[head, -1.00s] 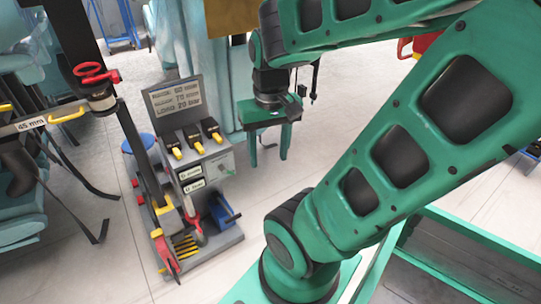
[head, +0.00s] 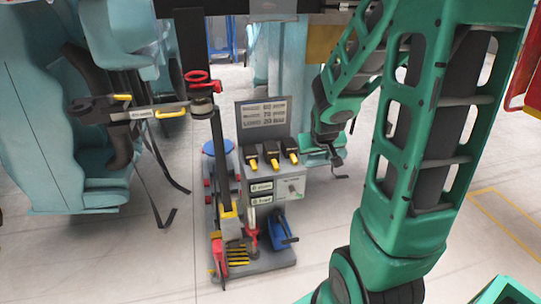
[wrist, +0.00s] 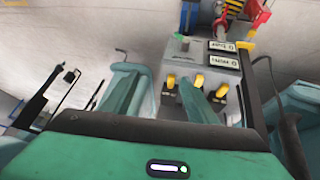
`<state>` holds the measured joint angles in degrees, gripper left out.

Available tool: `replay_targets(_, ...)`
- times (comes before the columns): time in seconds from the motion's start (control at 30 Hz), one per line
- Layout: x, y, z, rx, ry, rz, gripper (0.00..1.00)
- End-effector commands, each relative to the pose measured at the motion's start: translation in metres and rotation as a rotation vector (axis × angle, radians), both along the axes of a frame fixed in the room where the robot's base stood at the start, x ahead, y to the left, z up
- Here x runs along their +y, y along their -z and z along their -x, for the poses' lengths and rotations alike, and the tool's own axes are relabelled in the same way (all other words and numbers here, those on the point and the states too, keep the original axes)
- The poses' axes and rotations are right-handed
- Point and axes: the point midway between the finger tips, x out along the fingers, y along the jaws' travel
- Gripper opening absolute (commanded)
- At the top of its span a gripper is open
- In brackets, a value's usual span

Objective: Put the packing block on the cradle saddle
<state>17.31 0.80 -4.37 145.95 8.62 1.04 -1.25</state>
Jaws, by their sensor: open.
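I cannot single out the packing block or the cradle saddle with certainty. A grey service cart (head: 262,262) stands on the floor, with a red-handled tool (head: 252,235), a blue part (head: 281,232) and yellow-black striped pieces (head: 237,254) on its base. My gripper (head: 330,157) is to the right of the cart's console (head: 268,172) in the head view, small and partly hidden by my own arm. In the wrist view my gripper (wrist: 160,88) is open, its two teal fingers apart, with nothing seen between them. The console (wrist: 212,50) lies beyond the fingers.
The console has several yellow-tipped black switches (head: 272,157) and a sign (head: 264,115). A dark post with a red handwheel (head: 198,76) rises beside it. Teal seats (head: 65,130) crowd the left, with dangling straps. Open floor (head: 110,255) lies at front left.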

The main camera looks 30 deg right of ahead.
Motion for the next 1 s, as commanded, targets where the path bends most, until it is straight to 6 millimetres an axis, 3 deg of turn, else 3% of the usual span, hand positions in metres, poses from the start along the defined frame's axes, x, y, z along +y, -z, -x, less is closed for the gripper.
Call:
replay_targets(0.2, -0.009, 0.036, -0.066, -0.165, -0.082, 0.087, 0.53)
replay_targets(0.5, 0.0, 0.074, -0.133, -0.429, -0.177, 0.165, 0.53)
replay_targets(0.73, 0.018, 0.096, -0.158, -0.648, -0.215, 0.2, 0.53)
replay_targets(1.0, 0.036, 0.11, -0.156, -0.889, -0.21, 0.23, 0.53)
